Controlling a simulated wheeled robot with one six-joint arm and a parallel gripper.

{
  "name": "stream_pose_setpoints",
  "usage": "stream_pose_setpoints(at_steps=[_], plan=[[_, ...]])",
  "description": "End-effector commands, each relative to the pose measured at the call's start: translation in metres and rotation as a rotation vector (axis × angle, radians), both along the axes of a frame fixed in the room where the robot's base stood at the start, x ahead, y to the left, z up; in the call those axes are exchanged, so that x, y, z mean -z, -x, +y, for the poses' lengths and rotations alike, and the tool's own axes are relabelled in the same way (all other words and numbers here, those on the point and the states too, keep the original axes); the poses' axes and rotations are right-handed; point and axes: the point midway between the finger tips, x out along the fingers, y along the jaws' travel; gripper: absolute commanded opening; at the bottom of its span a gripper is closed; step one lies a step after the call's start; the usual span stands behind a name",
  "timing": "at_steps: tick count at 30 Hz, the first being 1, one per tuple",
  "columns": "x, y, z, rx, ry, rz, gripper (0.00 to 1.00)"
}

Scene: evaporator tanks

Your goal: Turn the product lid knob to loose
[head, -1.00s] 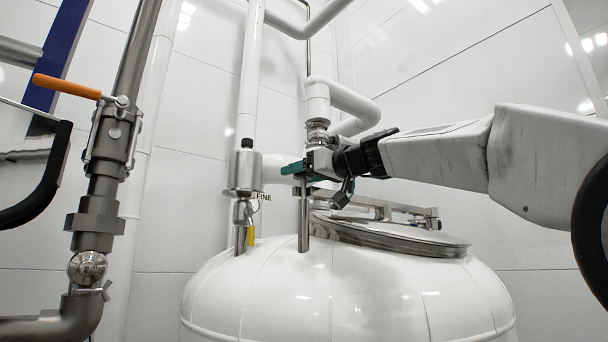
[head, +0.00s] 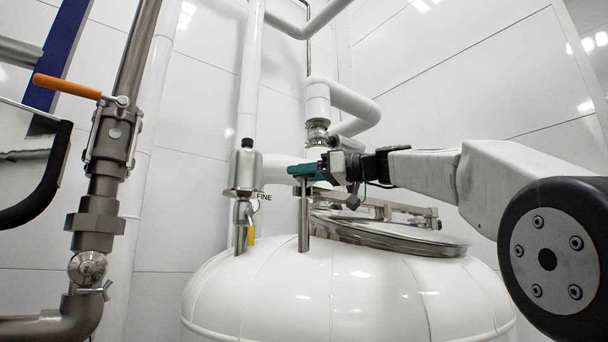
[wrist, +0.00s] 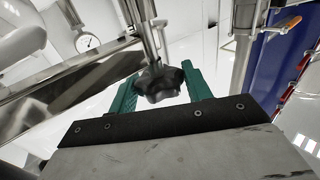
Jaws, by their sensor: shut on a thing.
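The product lid knob (wrist: 160,85) is a dark, lobed hand knob on a thin steel rod in the wrist view. My gripper (wrist: 159,90) has its two green fingers on either side of it, shut on it. In the head view my gripper (head: 303,170) is above the tank top, just left of the lid's hardware, and the knob is hidden there. The round steel lid (head: 400,238) lies on top of the white tank (head: 340,290). I cannot tell how far the knob is turned.
A vertical pipe with an orange-handled valve (head: 68,87) stands at the left. A steel fitting with a yellow handle (head: 251,236) rises from the tank left of my gripper. A white bent pipe (head: 350,98) is just above my gripper. A round gauge (wrist: 87,42) shows in the wrist view.

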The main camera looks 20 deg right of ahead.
Motion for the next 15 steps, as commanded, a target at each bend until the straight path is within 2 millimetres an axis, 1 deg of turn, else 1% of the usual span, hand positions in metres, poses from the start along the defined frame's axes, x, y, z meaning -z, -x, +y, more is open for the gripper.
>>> stream_pose_setpoints(at_steps=[6, 15], plan=[[0.0014, -0.0028, -0.0015, -0.202, 0.000, 0.001, 0.26], [0.0016, -0.0026, -0.0009, -0.428, 0.001, 0.001, 0.26]])
